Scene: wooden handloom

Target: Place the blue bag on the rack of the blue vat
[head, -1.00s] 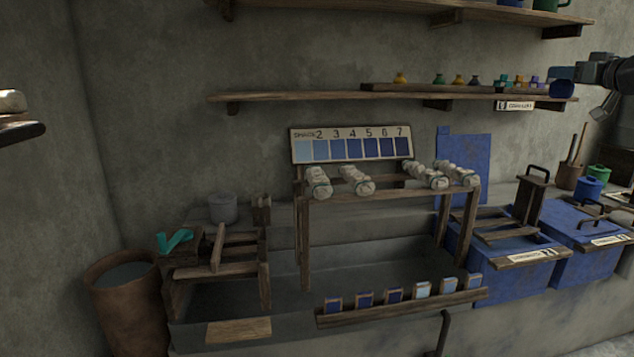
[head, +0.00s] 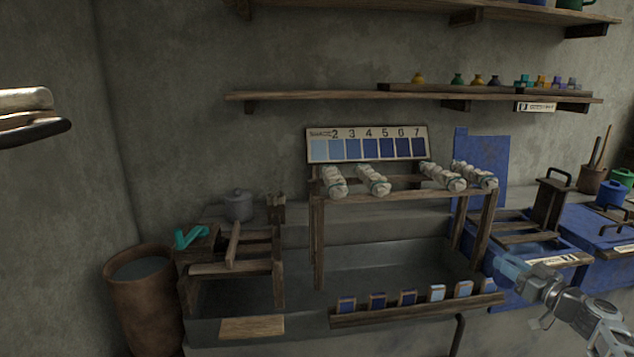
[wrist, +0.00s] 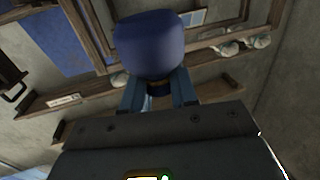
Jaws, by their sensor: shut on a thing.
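The blue bag (wrist: 150,45) is a rounded blue bundle, large in the wrist view. My gripper (wrist: 158,95) is shut on it, with a finger on either side. In the head view the bag (head: 510,266) shows as a lighter blue shape at the tip of my gripper (head: 533,279), at the lower right. It overlaps the front of the blue vat (head: 507,297) in the picture; the gap between them is hard to judge. The vat's wooden rack (head: 518,239) lies across its top, with an upright handled board behind. No bag is visible on the rack.
Another blue vat (head: 595,232) with a dark handle stands to the right. Left of the rack vat, a wooden frame (head: 400,195) carries several tied white bundles. A strip of blue swatches (head: 415,312) lies in front. A shelf (head: 420,97) runs above.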

